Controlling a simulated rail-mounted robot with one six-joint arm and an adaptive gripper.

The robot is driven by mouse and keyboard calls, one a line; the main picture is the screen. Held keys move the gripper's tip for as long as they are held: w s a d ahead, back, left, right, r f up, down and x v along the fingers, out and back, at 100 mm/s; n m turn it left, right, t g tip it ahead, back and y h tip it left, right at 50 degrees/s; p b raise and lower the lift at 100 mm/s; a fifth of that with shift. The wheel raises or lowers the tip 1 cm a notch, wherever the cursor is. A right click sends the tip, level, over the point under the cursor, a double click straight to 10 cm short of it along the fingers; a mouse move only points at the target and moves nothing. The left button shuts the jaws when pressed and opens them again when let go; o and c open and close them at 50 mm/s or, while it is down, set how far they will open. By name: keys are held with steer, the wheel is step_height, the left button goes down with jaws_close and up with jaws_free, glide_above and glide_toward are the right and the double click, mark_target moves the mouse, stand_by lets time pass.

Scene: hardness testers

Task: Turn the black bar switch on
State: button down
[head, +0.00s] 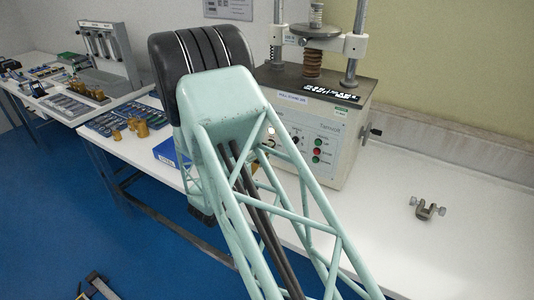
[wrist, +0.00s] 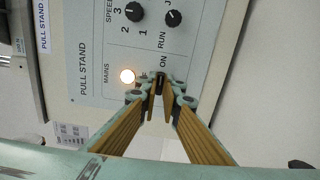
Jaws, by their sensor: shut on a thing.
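The pull stand tester (head: 345,120) stands on the white bench in the head view. In the wrist view its grey panel (wrist: 95,50) appears turned sideways, with the labels MAINS and ON. The black bar switch (wrist: 161,80) is beside the word ON, mostly hidden between my fingertips. My gripper (wrist: 161,96) is at the panel, its two fingers shut on the switch from either side. A round lamp (wrist: 127,76) by the MAINS label glows bright. In the head view my arm hides the gripper and switch.
A speed knob (wrist: 133,12) and a run knob (wrist: 173,18) sit near the switch. Green and red buttons (head: 318,150) are on the tester's front. A small metal clamp (head: 428,210) lies on the otherwise clear right bench. Brass pieces (head: 139,127) stand at the left.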

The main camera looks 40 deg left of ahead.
steer(key=shift+m, duration=0.3)
steer(key=c, duration=2.8)
jaws_free()
steer(key=shift+s, duration=0.1)
steer(key=shift+s+d, duration=0.25)
steer(key=shift+s, duration=1.7)
steer(key=shift+s+d, duration=0.3)
steer(key=shift+s, duration=1.65)
steer(key=shift+s+d, duration=0.25)
steer(key=shift+s, duration=1.7)
steer(key=shift+w, duration=0.1)
